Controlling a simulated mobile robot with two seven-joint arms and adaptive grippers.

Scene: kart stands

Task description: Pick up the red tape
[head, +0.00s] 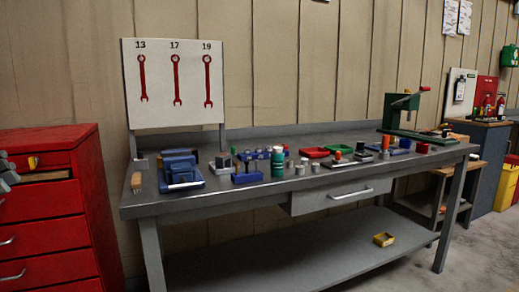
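I cannot pick out the red tape for certain. A small red round item (423,147) sits toward the right end of the grey workbench (235,199); it is too small to tell whether it is tape. A smaller orange-red item (338,155) stands near the bench's middle. My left gripper (8,172) shows only in part at the left edge, in front of the red drawer cabinet and far from the bench items. Whether its fingers are open or shut is unclear. My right gripper is out of view.
The red cabinet (40,232) has a top drawer partly open. A yellow box (383,239) lies on the lower shelf. Floor shows at right.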

